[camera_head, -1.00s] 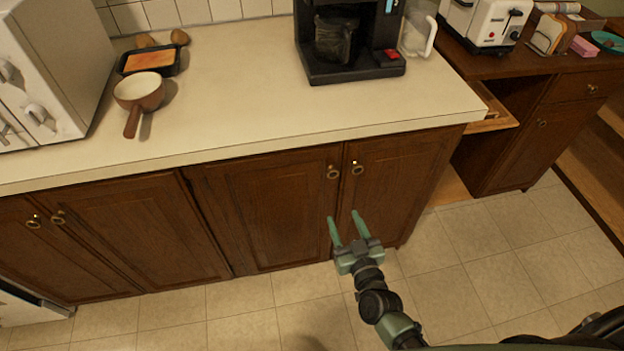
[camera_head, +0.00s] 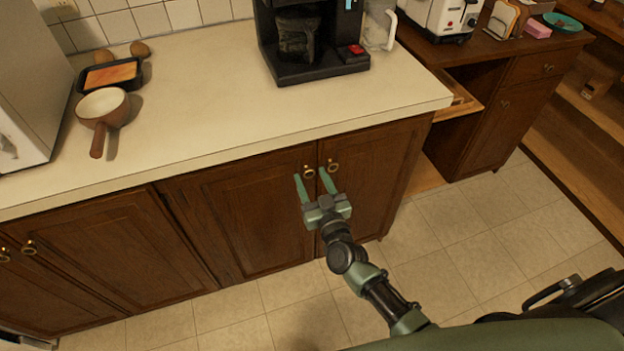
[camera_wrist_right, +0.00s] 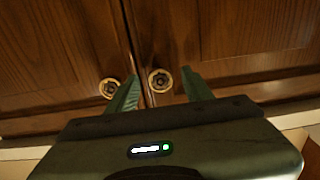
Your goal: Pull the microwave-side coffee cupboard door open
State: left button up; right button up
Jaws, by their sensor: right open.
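Under the counter, below the coffee machine, is a dark wood cupboard. Its left, microwave-side door (camera_head: 240,215) looks shut and carries a brass ring knob (camera_head: 309,173) at its upper right corner. The right door (camera_head: 375,180) looks shut, with its own knob (camera_head: 333,166). My right gripper (camera_head: 310,174) is open in front of the doors, its green fingertips on either side of the left door's knob. The wrist view looks inverted: that knob (camera_wrist_right: 160,80) shows between the fingers (camera_wrist_right: 160,91), and the other knob (camera_wrist_right: 109,88) lies just outside them. I cannot tell contact. My left gripper is out of view.
The pale counter (camera_head: 200,135) overhangs the doors. On it stand the coffee machine (camera_head: 310,60), a brown pan (camera_head: 102,112), a black tray (camera_head: 110,74) and the white microwave (camera_head: 30,80). Tiled floor (camera_head: 440,270) in front is clear. An open gap is to the right.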

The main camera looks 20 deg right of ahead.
jog(key=shift+c, duration=0.3)
grip_shut()
dwell(1.1)
